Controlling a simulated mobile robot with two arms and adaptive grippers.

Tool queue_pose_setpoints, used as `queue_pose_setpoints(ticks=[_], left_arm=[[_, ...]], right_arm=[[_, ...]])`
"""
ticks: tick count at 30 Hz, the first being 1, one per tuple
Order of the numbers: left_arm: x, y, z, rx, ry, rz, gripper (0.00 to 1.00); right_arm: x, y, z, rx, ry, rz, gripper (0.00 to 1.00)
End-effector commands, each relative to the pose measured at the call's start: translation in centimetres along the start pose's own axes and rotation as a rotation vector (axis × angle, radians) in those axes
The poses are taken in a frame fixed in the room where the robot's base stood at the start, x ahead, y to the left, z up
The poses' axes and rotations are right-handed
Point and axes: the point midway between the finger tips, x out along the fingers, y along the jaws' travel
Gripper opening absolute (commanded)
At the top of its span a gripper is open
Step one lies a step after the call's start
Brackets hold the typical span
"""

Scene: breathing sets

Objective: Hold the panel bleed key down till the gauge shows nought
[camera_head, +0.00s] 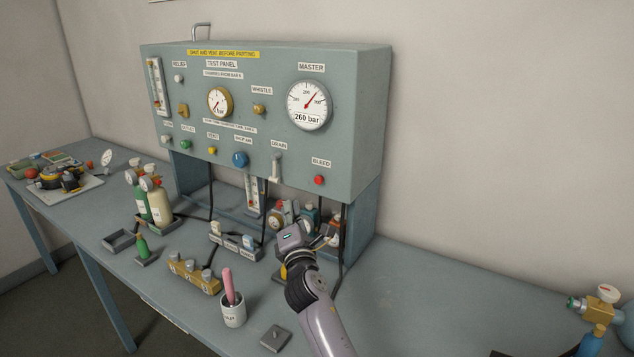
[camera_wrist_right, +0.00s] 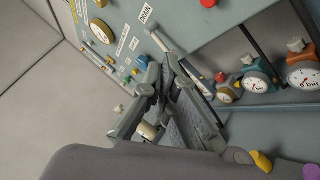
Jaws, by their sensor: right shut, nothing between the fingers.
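The red bleed key (camera_head: 319,180) sits under the BLEED label at the lower right of the grey-green test panel (camera_head: 365,120). A red knob (camera_wrist_right: 208,3) at the top edge of the right wrist view appears to be the same key. The master gauge (camera_head: 308,104) reads 260 bar, its needle pointing up and right. The smaller brass-rimmed gauge (camera_head: 220,102) is too small to read surely. My right gripper (camera_head: 330,232) is shut and empty, below the bleed key and apart from it; its fingers also show in the right wrist view (camera_wrist_right: 168,72). My left gripper is out of view.
Small gauges (camera_wrist_right: 257,82) stand on the shelf beneath the panel, close to my right gripper. Dark hoses hang there. A white cup (camera_head: 233,313), a brass manifold (camera_head: 195,275) and bottles (camera_head: 160,205) stand on the bench (camera_head: 400,310). The bench right of the panel is mostly clear.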

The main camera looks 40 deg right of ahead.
Motion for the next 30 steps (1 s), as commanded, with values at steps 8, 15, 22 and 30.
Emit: queue_pose_setpoints(ticks=[8, 15, 22, 30], left_arm=[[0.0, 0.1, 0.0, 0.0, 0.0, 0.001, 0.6], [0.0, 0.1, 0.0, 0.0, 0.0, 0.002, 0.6], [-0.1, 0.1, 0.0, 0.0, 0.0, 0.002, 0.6], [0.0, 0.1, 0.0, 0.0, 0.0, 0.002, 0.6]], right_arm=[[0.7, 0.9, 0.0, -0.055, -0.002, 0.033, 0.0], [0.8, 0.8, 0.1, -0.052, -0.002, 0.031, 0.0], [2.4, -0.2, 1.3, -0.054, -0.003, 0.029, 0.0], [5.1, -2.0, 3.4, -0.052, -0.003, 0.03, 0.0]])
